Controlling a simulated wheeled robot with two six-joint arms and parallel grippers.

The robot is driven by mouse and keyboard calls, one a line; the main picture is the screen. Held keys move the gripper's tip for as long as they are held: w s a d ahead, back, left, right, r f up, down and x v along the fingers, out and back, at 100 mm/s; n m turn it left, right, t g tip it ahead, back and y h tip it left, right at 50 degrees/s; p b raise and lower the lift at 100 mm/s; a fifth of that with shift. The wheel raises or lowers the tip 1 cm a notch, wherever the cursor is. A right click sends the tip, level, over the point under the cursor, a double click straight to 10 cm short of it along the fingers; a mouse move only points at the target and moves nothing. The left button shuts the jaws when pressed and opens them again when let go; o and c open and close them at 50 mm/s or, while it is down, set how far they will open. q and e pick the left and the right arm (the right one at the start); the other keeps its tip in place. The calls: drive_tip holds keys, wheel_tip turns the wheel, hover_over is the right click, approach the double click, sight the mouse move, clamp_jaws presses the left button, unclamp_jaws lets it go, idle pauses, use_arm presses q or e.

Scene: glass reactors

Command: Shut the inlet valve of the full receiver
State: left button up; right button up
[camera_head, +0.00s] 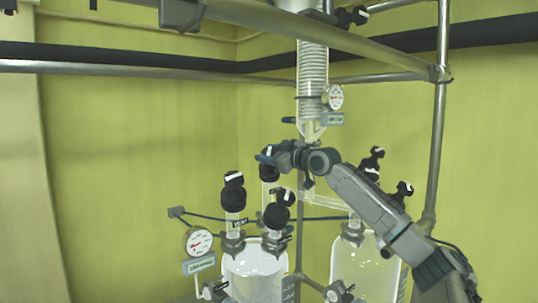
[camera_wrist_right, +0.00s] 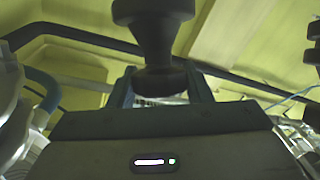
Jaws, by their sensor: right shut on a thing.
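My right gripper (camera_head: 268,157) reaches in from the right, above the left glass receiver, and is shut on a black valve handle (camera_wrist_right: 154,35) that stands between its fingers in the wrist view. In the head view a black cap (camera_head: 269,172) on a glass neck sits just below the fingers. The left glass receiver (camera_head: 252,280) has black-capped necks. The right glass receiver (camera_head: 366,268) stands behind my right forearm, with black valve handles (camera_head: 372,160) above it. I cannot tell the liquid levels clearly. My left gripper is not in view.
A glass condenser (camera_head: 312,75) with a coil hangs above my right gripper, with a small gauge (camera_head: 336,97) beside it. A round gauge (camera_head: 199,241) stands left of the left receiver. Metal frame bars (camera_head: 437,130) surround the glassware. The yellow wall side at left is clear.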

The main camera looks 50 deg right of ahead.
drive_tip(key=shift+m+h, duration=0.3)
drive_tip(key=shift+f+m+t+h+b, duration=0.1)
drive_tip(key=shift+m+t+h+b, duration=0.2)
drive_tip(key=shift+m+h+b, duration=1.55)
drive_tip(key=shift+m+g+h+b, duration=0.5)
drive_tip(key=shift+m+h, duration=1.25)
drive_tip(key=shift+h, duration=0.6)
drive_tip(key=o, duration=1)
